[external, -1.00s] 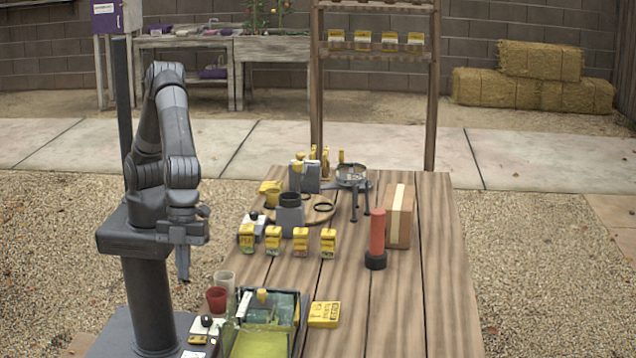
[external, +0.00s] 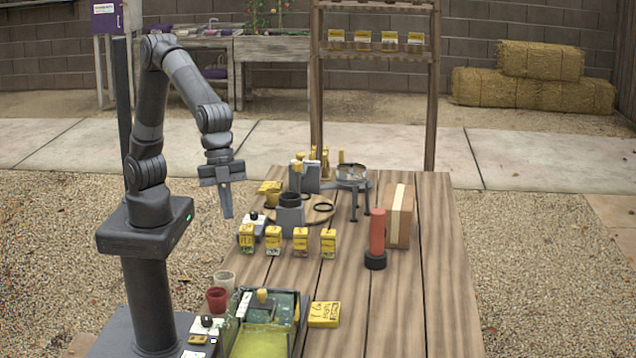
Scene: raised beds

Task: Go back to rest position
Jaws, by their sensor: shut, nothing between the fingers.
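My gripper (external: 227,212) is shut and empty. It hangs pointing down in the air near the left edge of the wooden table, left of the grey block with a dark round top (external: 290,216) as seen in the picture. My arm (external: 180,75) rises from its column, bends at the top and comes down to the right toward the table. No object is in or touching the fingers, as far as I can see.
On the table (external: 335,300) stand several yellow-labelled jars (external: 273,240), a red cylinder (external: 377,232), a cardboard box (external: 399,216), a tripod stand (external: 352,178) and a tray (external: 300,310). Cups (external: 216,300) stand at the near left. Gravel left of the table is clear.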

